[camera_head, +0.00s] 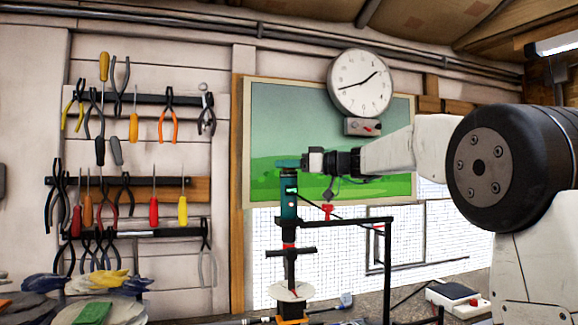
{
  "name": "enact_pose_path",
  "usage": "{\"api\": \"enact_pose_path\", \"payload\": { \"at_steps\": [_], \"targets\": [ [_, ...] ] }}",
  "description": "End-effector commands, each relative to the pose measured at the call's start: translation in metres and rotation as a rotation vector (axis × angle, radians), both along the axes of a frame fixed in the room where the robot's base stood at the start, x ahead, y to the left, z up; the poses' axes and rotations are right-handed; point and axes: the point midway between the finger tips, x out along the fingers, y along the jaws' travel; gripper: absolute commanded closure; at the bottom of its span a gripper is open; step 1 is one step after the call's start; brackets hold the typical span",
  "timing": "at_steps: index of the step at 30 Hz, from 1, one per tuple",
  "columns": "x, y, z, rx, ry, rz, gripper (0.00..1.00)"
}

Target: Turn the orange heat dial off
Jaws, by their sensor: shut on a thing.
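A teal and black upright tool (289,205) stands on a black stand in the middle of the view, with small light and red marks on its side. My gripper (302,162) reaches in from the right at the tool's top. It is shut on a small teal piece (287,163) just above the tool's dark upper end. I cannot tell whether this piece is part of the tool. I cannot make out an orange heat dial; it may be hidden by my gripper or too small to see.
A black frame (350,221) and a red clamp-like part (327,210) stand right of the tool. An orange base (292,320) is below. A white box (455,297) lies at lower right. Hand tools hang on the left wall; a clock (360,83) hangs above.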

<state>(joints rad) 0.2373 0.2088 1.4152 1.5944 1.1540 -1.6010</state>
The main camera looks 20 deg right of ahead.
Motion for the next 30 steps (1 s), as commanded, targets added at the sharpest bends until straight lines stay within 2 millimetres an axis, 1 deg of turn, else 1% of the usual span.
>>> {"api": "enact_pose_path", "payload": {
  "at_steps": [18,24,30],
  "targets": [
    [-0.0011,0.0024,-0.0003,0.0,0.002,-0.513,0.94],
    [-0.0004,0.0018,-0.0007,0.0,0.003,-0.629,0.94],
    [-0.0002,0.0009,-0.0006,0.0,0.002,-0.697,0.94]
  ]
}}
